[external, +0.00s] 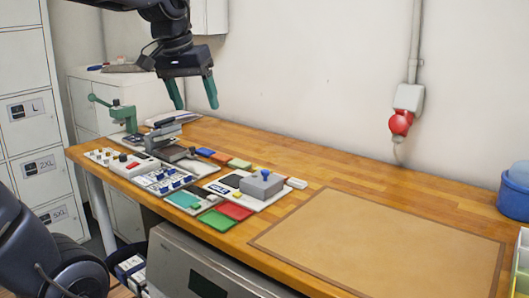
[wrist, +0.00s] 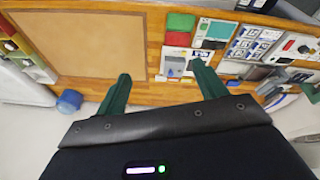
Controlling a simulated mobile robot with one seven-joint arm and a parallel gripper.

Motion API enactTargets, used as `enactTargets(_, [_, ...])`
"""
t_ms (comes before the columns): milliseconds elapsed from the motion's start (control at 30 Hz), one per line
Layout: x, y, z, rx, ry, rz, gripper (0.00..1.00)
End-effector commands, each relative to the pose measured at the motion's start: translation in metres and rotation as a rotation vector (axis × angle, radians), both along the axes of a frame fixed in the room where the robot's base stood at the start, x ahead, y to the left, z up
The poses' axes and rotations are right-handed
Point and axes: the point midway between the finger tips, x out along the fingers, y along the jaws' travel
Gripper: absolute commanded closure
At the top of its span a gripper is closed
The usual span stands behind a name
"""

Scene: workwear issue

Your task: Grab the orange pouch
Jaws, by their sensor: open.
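A small flat orange-red piece (external: 221,157), which looks like the orange pouch, lies near the back of the wooden workbench. It sits between a blue flat piece (external: 205,152) and a green one (external: 240,164). My gripper (external: 196,105) hangs above the bench's far left part, higher than the pouch, with its two green fingers apart and nothing between them. In the wrist view my gripper (wrist: 162,69) also shows spread fingers over the bench edge.
A grey box with a blue knob (external: 262,184) and a grey clamp-like device (external: 166,139) stand near the pouch. Red (external: 235,211) and green (external: 216,220) squares lie at the front edge. A tan mat (external: 385,240) is bare at right; a blue tub (external: 515,195) stands beyond.

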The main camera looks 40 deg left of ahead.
Motion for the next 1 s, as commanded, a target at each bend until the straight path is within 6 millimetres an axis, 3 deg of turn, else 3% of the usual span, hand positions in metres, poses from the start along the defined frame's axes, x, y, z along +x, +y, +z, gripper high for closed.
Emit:
enactTargets(267, [0.077,0.031,0.015,-0.069,0.067,0.161,0.29])
enactTargets(533, [0.149,0.07,0.016,-0.135,0.13,0.316,0.29])
enactTargets(1000, [0.264,0.157,-0.017,-0.245,0.24,0.584,0.29])
